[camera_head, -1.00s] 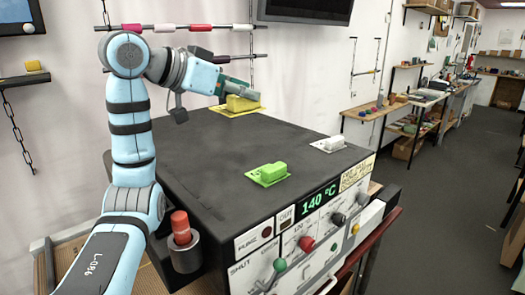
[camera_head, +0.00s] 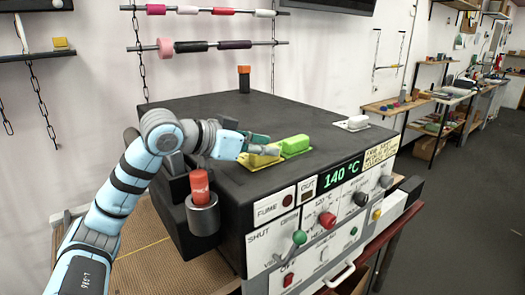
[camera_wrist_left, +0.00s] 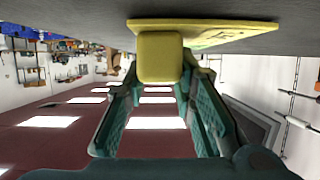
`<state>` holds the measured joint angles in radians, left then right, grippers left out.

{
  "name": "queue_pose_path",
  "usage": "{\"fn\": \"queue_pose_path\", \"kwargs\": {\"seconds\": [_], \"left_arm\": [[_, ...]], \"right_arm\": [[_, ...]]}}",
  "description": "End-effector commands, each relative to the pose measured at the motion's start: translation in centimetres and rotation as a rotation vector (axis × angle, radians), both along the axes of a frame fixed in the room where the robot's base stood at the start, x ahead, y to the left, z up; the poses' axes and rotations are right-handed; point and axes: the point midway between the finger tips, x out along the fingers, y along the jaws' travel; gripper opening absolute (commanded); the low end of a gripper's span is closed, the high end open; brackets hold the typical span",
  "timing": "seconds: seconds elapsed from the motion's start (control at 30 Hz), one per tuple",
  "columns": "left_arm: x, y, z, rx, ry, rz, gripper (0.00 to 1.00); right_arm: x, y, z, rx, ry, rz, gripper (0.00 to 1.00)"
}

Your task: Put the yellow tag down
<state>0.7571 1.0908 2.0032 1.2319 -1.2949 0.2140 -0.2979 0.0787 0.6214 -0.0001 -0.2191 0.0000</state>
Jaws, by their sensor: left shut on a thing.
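The yellow tag (camera_head: 262,160) is a flat plate with a raised block on it. My left gripper (camera_head: 254,144) is shut on the block. In the left wrist view, which looks upside down, the yellow tag (camera_wrist_left: 160,57) shows between the green fingers (camera_wrist_left: 158,85), with its plate close along the dark top surface; I cannot tell whether it touches. The dark machine top (camera_head: 205,100) lies under it. The green tag (camera_head: 295,145) lies right beside the yellow tag, and the white tag (camera_head: 352,123) lies farther right. My right gripper is not in view.
A red-capped cylinder (camera_head: 199,185) sits in a dark holder at the machine's front left corner. An orange and black bottle (camera_head: 244,78) stands at the back edge. The front panel shows a 140 °C display (camera_head: 343,174).

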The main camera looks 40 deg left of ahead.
Motion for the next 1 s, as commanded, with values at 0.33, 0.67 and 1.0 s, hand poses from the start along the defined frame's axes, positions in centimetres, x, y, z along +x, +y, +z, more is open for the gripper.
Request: {"fn": "queue_pose_path", "kwargs": {"seconds": [0.33, 0.67, 1.0], "left_arm": [[0.0, 0.0, -0.2, 0.0, -0.001, 0.0, 0.44], [-0.1, 0.1, 0.3, 0.001, -0.002, 0.001, 0.44], [-6.3, 2.1, 2.2, 0.005, -0.005, 0.007, 0.44]], "right_arm": [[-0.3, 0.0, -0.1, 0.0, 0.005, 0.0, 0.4], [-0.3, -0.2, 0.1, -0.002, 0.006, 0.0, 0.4], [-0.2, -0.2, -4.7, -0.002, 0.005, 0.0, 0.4]]}}
